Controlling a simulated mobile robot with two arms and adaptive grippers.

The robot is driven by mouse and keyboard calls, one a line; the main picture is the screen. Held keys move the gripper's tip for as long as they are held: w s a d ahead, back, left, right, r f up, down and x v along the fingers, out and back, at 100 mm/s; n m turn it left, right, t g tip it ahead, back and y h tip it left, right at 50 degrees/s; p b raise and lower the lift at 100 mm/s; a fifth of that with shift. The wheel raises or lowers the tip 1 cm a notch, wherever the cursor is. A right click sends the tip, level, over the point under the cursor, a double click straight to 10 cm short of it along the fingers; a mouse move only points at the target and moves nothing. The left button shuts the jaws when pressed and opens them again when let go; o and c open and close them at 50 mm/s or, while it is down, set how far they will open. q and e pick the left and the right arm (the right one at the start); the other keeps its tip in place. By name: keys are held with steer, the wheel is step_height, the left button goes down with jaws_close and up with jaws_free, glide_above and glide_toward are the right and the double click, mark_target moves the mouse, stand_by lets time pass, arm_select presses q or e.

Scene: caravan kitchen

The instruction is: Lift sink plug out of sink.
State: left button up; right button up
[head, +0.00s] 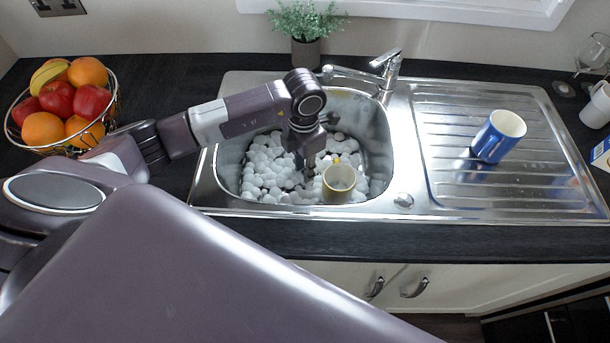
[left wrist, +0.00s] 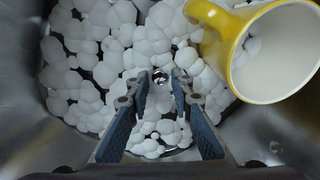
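The metal sink (head: 375,125) holds a layer of white foam-like lumps (head: 262,172). My left gripper (head: 309,172) points down into the basin. In the left wrist view my left gripper (left wrist: 165,85) is open, its two blue-padded fingers apart. My right gripper is not in view.
A yellow mug (head: 339,182) lies in the foam close to my left gripper; it also shows in the left wrist view (left wrist: 235,50). A tap (head: 385,70) stands behind the basin. A blue mug (head: 492,138) is on the drainer. A fruit basket (head: 112,100) stands left.

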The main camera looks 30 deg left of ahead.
mark_target(304, 187)
arm_select(q)
jaws_close()
steer(key=shift+r, duration=0.1)
step_height(304, 187, up, 20)
steer(key=b, duration=0.2)
stand_by(0.4)
steer(key=shift+s+d+r, duration=0.1)
steer(key=shift+s+d, duration=0.25)
steer(key=shift+s, duration=0.35)
steer(key=shift+s+d, duration=0.3)
steer(key=shift+s, duration=0.4)
